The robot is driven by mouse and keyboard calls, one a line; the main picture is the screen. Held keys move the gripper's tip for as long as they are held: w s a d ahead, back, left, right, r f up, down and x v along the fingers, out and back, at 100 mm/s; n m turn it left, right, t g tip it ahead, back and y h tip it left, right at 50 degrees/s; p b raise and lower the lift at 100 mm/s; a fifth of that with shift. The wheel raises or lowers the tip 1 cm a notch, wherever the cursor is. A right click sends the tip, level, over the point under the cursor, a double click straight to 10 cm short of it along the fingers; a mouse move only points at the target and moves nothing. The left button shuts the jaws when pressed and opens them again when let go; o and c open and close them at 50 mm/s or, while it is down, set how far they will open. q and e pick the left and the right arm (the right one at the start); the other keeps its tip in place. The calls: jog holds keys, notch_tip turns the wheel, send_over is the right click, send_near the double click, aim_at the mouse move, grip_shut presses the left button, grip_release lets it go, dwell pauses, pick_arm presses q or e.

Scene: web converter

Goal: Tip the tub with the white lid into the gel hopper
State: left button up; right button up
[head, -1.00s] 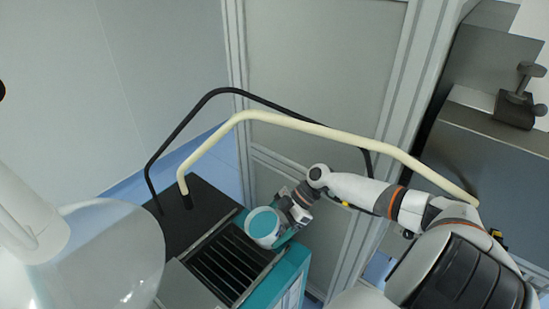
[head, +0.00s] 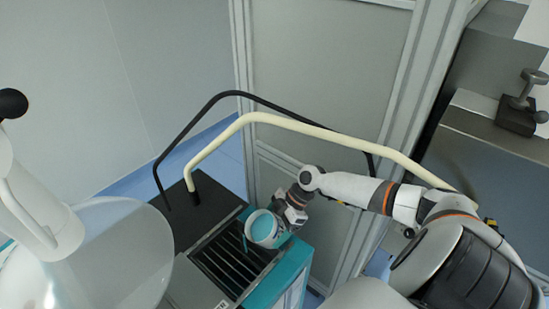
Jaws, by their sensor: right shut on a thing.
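My right gripper (head: 293,211) is shut on the tub (head: 275,238) above the front right part of the machine. The tub is a small round vessel with a pale rim and a teal face or contents turned up toward the camera. It is tilted to the left, over the hopper's dark slatted opening (head: 222,268). A thin teal streak (head: 244,243) shows at its left edge, above the slats. I cannot make out a separate white lid. My left gripper is not in view.
A cream bent rail (head: 300,124) and a black rail (head: 200,112) arch behind the tub and my right arm. A grey framed panel (head: 320,70) stands behind. A black clamp (head: 520,105) sits at the right.

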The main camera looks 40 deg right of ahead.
jog(key=shift+w+a+g+h+p, duration=0.15)
jog(key=shift+a+g+h+p, duration=0.15)
jog(key=shift+h+p, duration=0.7)
jog(key=shift+f+g+h+p, duration=0.15)
jog(key=shift+g+h+p, duration=0.25)
jog(key=shift+h+p, duration=0.65)
